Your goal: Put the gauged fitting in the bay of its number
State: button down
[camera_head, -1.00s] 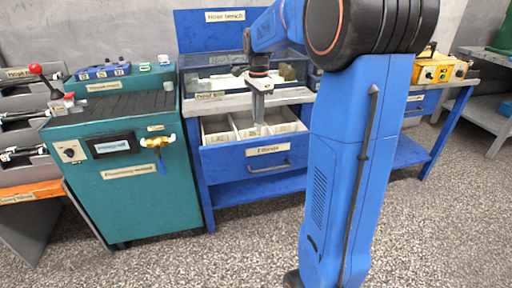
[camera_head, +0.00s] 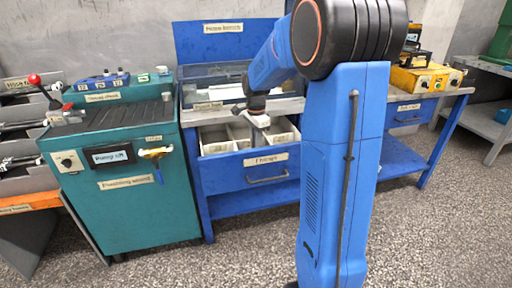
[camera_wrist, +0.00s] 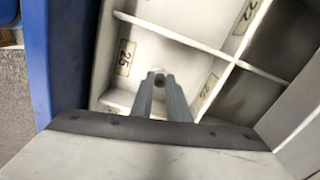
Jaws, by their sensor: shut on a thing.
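My gripper (camera_wrist: 160,82) is shut on a small dark fitting (camera_wrist: 159,79), which shows between the fingertips in the wrist view. The fingers reach into the open drawer, over a pale bay whose label (camera_wrist: 125,57) reads 25. Another label (camera_wrist: 243,17) reads 22, and a third (camera_wrist: 207,90) beside the fingers is partly readable. The fitting appears above the bay floor; whether it touches anything I cannot tell. In the head view my gripper (camera_head: 260,121) is over the divided drawer (camera_head: 262,163) of the blue bench, and the fitting is hidden there.
Thin pale dividers (camera_wrist: 175,35) part the bays. The drawer's blue wall (camera_wrist: 65,55) is close at the left of the wrist view. A teal machine (camera_head: 125,185) stands left of the bench. A yellow unit (camera_head: 418,78) sits on the bench's right side. Speckled floor is clear in front.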

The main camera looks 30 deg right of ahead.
jog(key=shift+f, duration=0.1)
jog(key=c, duration=1.7)
grip_release()
notch_tip(320, 180, up, 12)
jog(key=s+a+r+n+t, duration=0.1)
jog(key=s+a+r+n, duration=0.1)
jog(key=s+a+n, duration=0.5)
jog(key=shift+s+a+f+n+t, duration=0.65)
jog(key=shift+s+a+f+n, duration=1.05)
jog(key=shift+s, duration=2.3)
jog(key=shift+s+a+f+n+t, duration=1)
jog(key=shift+s+n, duration=1.3)
jog(key=shift+s, duration=1.75)
jog(key=shift+s+a+f+n+t, duration=0.25)
jog(key=shift+s+a+f+n, duration=1.25)
jog(key=shift+s, duration=2.5)
